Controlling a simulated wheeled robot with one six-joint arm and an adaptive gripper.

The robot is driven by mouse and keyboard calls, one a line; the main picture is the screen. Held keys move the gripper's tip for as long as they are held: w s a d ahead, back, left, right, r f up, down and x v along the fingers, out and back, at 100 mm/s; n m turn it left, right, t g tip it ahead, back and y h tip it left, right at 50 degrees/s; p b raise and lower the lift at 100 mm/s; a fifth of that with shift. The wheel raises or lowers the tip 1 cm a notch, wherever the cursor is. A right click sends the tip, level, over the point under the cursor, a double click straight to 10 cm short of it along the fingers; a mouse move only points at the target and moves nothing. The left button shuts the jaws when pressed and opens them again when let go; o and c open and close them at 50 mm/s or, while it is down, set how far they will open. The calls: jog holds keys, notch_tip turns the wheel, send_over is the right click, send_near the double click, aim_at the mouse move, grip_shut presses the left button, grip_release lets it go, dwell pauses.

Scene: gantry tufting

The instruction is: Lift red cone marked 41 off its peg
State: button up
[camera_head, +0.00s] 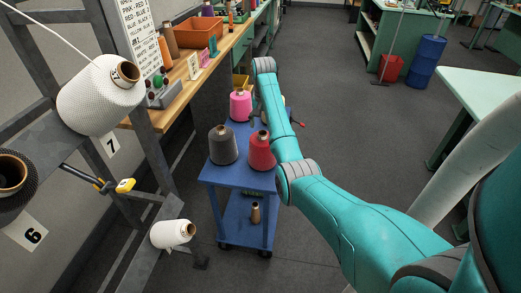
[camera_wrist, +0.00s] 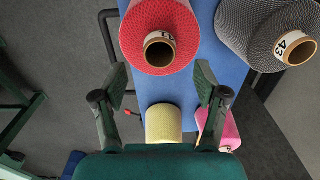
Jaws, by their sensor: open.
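The red cone (camera_head: 261,151) stands on the blue cart (camera_head: 235,178), beside the grey cone (camera_head: 222,146). The label seems to read 41. My gripper (camera_wrist: 160,72) is open and empty, its two fingers spread apart just below the red cone in that picture, not closed on it. The peg under the cone is hidden.
The grey cone (camera_wrist: 275,25), marked 43, stands close beside the red one. A yellow cone (camera_wrist: 163,123) and a pink cone (camera_wrist: 219,132) are on the cart too. A rack with white cones (camera_head: 98,97) is at left; open floor lies right of the cart.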

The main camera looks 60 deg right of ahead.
aim_at(263, 132)
jog(key=f, duration=0.4)
jog(key=shift+s+a, duration=0.1)
jog(key=shift+a, duration=0.1)
jog(key=shift+c, duration=0.2)
grip_shut()
